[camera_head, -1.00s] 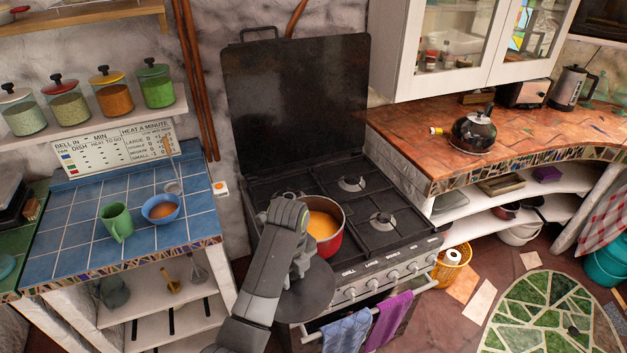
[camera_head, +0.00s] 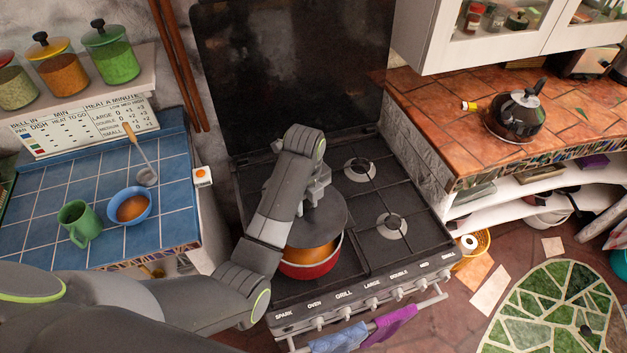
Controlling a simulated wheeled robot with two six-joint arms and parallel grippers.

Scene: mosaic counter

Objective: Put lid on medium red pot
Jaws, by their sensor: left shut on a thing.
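The red pot (camera_head: 309,270) stands on the front left of the stove. My left gripper (camera_head: 319,192) is over it, shut on the dark grey round lid (camera_head: 322,224). The lid covers most of the pot's opening, set toward the back. A strip of orange contents and the front rim show below the lid's front edge, so the lid does not look seated; the exact gap cannot be told. The fingertips are partly hidden by my arm. My right gripper is not in view.
The stove's upright back cover (camera_head: 290,75) stands behind the pot. Bare burners (camera_head: 393,225) lie to its right. A blue bowl (camera_head: 130,207) and green mug (camera_head: 78,222) stand on the blue tiled counter at left. A kettle (camera_head: 517,117) is on the right counter.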

